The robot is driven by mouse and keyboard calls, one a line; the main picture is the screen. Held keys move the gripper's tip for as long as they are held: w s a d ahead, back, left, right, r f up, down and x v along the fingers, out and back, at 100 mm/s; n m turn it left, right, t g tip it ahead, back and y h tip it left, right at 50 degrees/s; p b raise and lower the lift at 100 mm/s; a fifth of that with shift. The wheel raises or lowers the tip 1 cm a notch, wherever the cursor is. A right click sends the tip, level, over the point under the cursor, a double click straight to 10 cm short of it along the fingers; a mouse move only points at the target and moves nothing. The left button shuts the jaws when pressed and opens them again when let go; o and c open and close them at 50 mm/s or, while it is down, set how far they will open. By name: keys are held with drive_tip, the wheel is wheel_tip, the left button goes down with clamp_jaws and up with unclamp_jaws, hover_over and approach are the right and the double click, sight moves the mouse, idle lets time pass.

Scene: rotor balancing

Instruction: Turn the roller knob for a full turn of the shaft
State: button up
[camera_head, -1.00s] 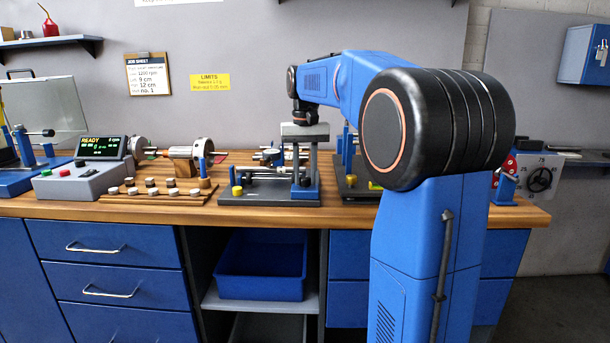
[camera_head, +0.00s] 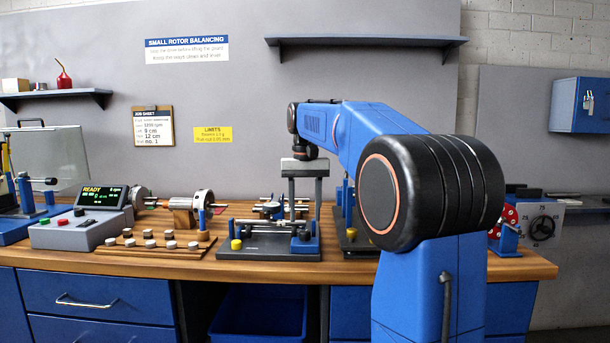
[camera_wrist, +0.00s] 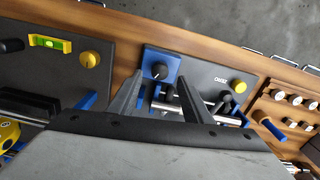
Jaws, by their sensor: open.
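The roller stand's dark plate (camera_head: 255,252) lies on the bench, with a blue block (camera_head: 313,243) at its right end. In the wrist view, a small black knob (camera_wrist: 159,70) with a pale mark sits on that blue block (camera_wrist: 148,62). A shiny shaft (camera_wrist: 192,108) lies just behind it, partly hidden by my fingers. My gripper (camera_wrist: 158,84) is open and empty, with its two grey fingers apart, one to each side of the knob in the picture. I cannot tell whether they touch it. In the head view, my gripper (camera_head: 305,212) points down over the stand's right end.
A yellow knob (camera_head: 236,244) stands on the plate's front left corner. Left are a rack of small weights (camera_head: 150,244) and a control box reading READY (camera_head: 80,228). Another stand with a green level (camera_wrist: 50,43) is beside the roller stand. The bench front edge (camera_head: 200,265) is clear.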

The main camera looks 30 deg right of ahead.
wheel_tip(320, 180, up, 12)
idle(0.4)
drive_tip(key=shift+r, duration=0.1)
drive_tip(key=n, duration=0.4)
approach(305, 232)
wheel_tip(305, 232, down, 8)
drive_tip(key=shift+w+d+f, duration=0.15)
idle(0.7)
drive_tip(key=c, duration=1.1)
drive_tip(key=shift+o, duration=0.2)
